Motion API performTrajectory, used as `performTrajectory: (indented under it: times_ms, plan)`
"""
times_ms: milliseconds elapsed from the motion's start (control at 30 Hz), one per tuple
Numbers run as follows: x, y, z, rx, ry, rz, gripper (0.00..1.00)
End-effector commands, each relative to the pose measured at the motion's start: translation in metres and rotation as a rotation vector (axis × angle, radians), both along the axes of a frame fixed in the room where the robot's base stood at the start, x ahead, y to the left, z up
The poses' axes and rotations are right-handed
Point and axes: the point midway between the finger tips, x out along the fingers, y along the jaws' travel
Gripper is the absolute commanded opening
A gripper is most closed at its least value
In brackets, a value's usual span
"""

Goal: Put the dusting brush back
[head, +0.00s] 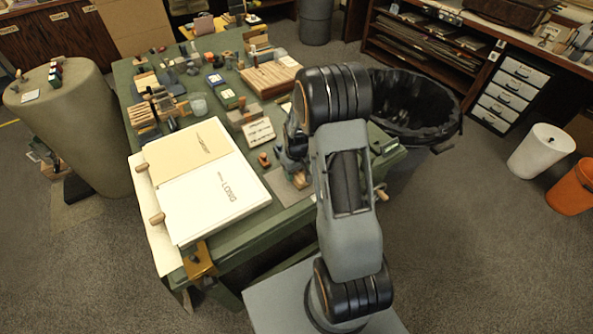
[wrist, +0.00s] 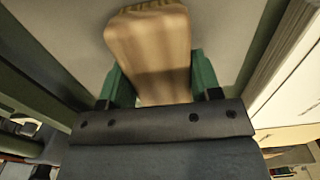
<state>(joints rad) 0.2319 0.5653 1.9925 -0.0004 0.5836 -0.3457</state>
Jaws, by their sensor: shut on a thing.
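My gripper (wrist: 160,82) has its two green fingers closed on either side of a pale wooden block-like piece, which I take to be the dusting brush (wrist: 150,45). A rough, bristle-like edge shows at its far end in the wrist view. In the head view my gripper is low over the right part of the green table (head: 235,236), beside a small grey-brown mat (head: 283,190). My arm hides much of it there, and I cannot tell whether the brush touches the surface.
A small reddish-brown wooden piece (head: 264,160) and a lettered card (head: 259,132) lie left of my gripper. Blocks and jars crowd the far half. A black bin (head: 440,128) stands right of the table.

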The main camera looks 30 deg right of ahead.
Motion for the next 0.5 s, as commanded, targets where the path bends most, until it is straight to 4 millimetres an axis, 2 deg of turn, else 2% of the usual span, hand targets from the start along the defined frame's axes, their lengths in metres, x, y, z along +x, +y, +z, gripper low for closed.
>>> performTrajectory:
  times_ms: [233,267,500]
  plan:
    - [0.0,0.0001,-0.0048,0.0,0.0,0.0,0.39]
    - [0.0,0.0001,-0.0038,0.0,0.0,0.0,0.6]
    - [-0.0001,0.0001,-0.0031,0.0,0.0,0.0,0.83]
